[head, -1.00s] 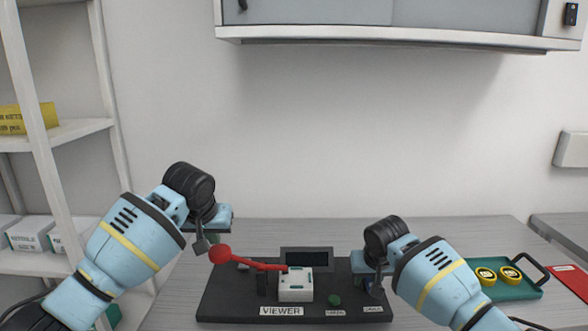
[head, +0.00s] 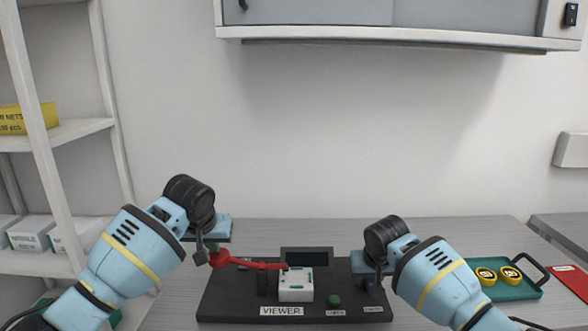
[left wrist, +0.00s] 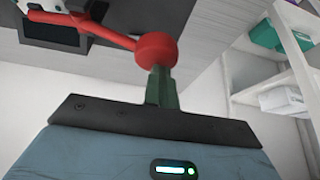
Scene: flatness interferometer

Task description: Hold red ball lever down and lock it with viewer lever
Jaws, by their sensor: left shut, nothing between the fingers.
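The red ball lever (head: 250,264) reaches left from the white block of the interferometer, with its red ball at the left end. It also shows in the left wrist view (left wrist: 157,48). My left gripper (head: 214,249) is shut and empty. Its green fingertips (left wrist: 162,82) meet the ball in the wrist view, apparently pressing on it from above rather than gripping it. My right gripper (head: 371,285) is at the right end of the dark base; its fingers are small and partly hidden. I cannot clearly make out the viewer lever. A VIEWER label (head: 281,311) is on the base's front.
The dark base (head: 237,307) stands on the grey table and carries a dark screen (head: 307,257) and a green button (head: 334,300). A green tray (head: 517,292) with yellow round parts lies to the right. Shelves stand left; a wall cabinet hangs above.

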